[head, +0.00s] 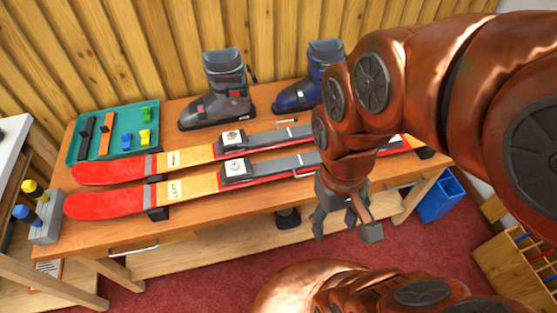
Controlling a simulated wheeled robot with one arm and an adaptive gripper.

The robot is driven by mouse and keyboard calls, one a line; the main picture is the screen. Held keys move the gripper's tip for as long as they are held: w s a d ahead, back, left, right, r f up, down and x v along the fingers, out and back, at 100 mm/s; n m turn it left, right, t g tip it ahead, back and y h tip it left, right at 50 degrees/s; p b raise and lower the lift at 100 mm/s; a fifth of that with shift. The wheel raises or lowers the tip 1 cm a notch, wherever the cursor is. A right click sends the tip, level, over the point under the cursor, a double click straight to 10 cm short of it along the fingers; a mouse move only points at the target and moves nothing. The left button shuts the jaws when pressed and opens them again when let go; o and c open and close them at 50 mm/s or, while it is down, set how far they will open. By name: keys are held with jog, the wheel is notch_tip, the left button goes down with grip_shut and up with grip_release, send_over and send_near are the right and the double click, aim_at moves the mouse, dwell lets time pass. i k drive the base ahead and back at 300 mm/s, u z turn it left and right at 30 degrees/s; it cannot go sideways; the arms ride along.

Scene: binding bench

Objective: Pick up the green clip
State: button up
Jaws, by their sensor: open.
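The small green clip (147,114) lies in the far right part of the teal tray (72,152), at the far left of the bench. A yellow clip (145,138) and a blue clip (126,141) lie nearer in the same tray. My gripper (345,232) is open and empty. It hangs at the bench's front edge on the right, far from the tray and the green clip. Nothing covers the green clip.
Two red and yellow skis (110,203) lie along the wooden bench (220,223) between tray and gripper. A grey boot (220,95) and a blue boot (300,92) stand behind. Black and orange strips (106,135) share the tray. A blue bin (438,200) stands right.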

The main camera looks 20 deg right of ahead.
aim_at(146, 110)
jog(key=u, duration=0.3)
jog(key=k, duration=0.4)
jog(key=u, duration=1.65)
jog(key=i, duration=1.85)
jog(key=z, duration=0.7)
